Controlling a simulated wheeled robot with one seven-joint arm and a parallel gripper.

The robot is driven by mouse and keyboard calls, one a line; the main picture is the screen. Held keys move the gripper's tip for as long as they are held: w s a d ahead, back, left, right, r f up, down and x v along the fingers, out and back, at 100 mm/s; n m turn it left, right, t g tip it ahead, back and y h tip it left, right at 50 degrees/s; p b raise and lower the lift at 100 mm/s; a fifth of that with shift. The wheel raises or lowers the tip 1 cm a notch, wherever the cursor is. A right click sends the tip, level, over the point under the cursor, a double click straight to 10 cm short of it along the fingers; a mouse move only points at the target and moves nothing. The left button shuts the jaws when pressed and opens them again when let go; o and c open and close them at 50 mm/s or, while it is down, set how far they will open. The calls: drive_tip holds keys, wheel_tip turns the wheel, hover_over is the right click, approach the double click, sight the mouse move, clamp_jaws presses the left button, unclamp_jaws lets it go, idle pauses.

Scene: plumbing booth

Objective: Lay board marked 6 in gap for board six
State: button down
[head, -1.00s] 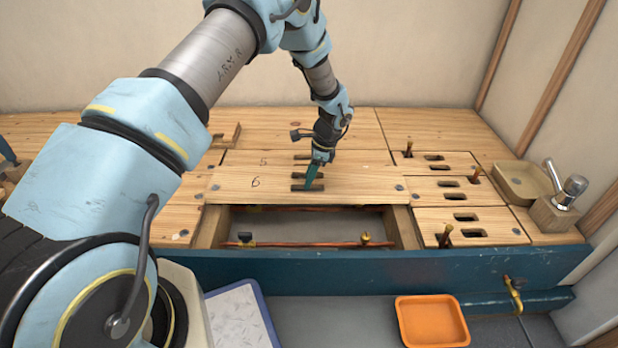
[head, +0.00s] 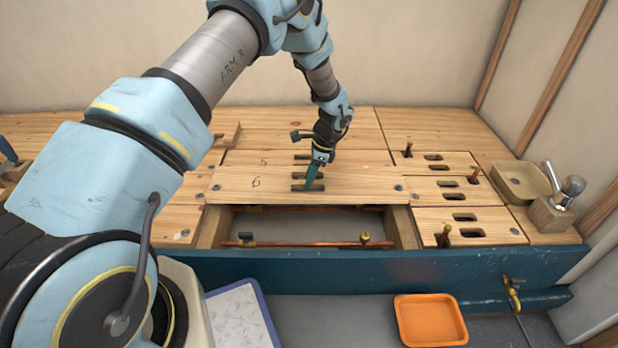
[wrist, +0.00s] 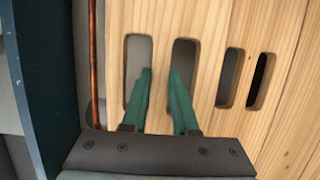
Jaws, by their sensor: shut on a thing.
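The board marked 6 (head: 225,186) is a pale wooden plank with two slots, just behind the open gap (head: 312,222) in the bench front. It lies flat and level, and its slots look larger than the neighbour's in the wrist view. My gripper (head: 313,176) points down, shut on the bar between the slots of this board. In the wrist view, the green fingers (wrist: 160,74) go into the two slots, one on each side of the bar. The gap shows a grey floor and a copper pipe; its back part is hidden under the board. I cannot tell whether the board touches anything below.
The board marked 5 (head: 345,158) lies directly behind. A copper pipe (head: 300,244) with fittings crosses the gap. An orange tray (head: 431,321) sits below the blue front rail (head: 380,268).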

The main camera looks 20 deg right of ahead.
drive_tip(key=shift+f+b, duration=0.35)
drive_tip(key=shift+f, duration=1.4)
idle(0.9)
drive_tip(key=c, duration=0.6)
unclamp_jaws()
drive_tip(key=shift+f, duration=0.1)
